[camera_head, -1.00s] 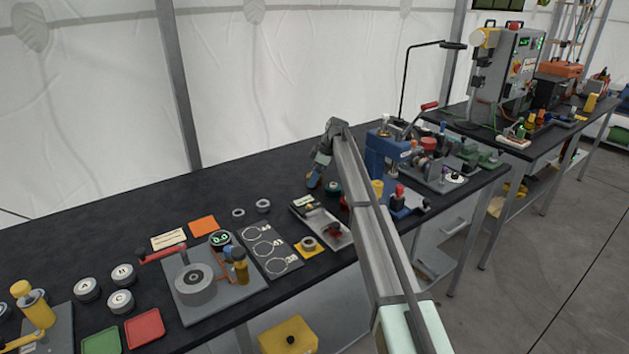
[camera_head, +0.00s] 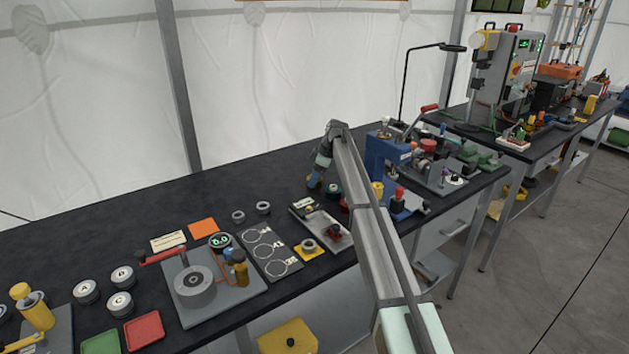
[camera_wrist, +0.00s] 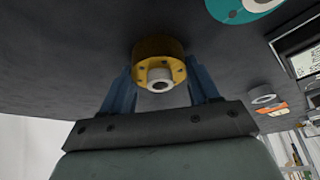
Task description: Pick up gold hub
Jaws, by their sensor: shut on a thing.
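The gold hub (camera_wrist: 150,48) is a short gold cylinder with a pale hollow boss at its centre, seen in the wrist view. My gripper (camera_wrist: 160,80) is shut on it, with one blue finger on each side. The dark table surface is behind the hub in that view; I cannot tell whether the hub touches it. In the head view my gripper (camera_head: 314,182) is low over the black table, near its back middle. The hub is hardly distinguishable there.
A teal ring (camera_head: 334,189) lies close to the right of my gripper. A grey tray (camera_head: 325,236) and two grey rings (camera_head: 263,207) are nearer the front. A blue press (camera_head: 385,158) stands right. The table (camera_head: 130,222) is clear to the back left.

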